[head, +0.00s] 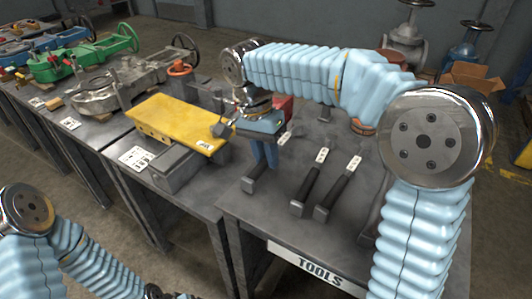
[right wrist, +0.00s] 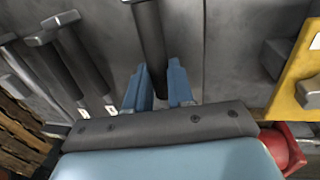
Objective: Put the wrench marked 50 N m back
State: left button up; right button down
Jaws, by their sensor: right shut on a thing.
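Several wrenches with dark handles and white labels are on the grey TOOLS bench. The leftmost wrench (head: 257,172) is between the fingers of my right gripper (head: 265,157), which is shut on its handle (right wrist: 150,40). I cannot tell whether this wrench touches the bench top. Two more wrenches lie to its right, a middle one (head: 308,186) and a right one (head: 336,187); their handles also show in the right wrist view (right wrist: 83,60). The label writing is too small to read. My left arm shows at the lower left, but its gripper is out of view.
The TOOLS bench (head: 241,208) has bare top near its front edge. On the left stand a yellow plate (head: 165,120), a white card (head: 136,157) and a grey block (head: 178,168). A red object (right wrist: 287,145) is close beside my right gripper. Valves stand at the back.

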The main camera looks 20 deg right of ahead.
jog(key=shift+f+b, duration=0.4)
jog(key=shift+f, duration=0.2)
jog(key=c, duration=0.9)
grip_release()
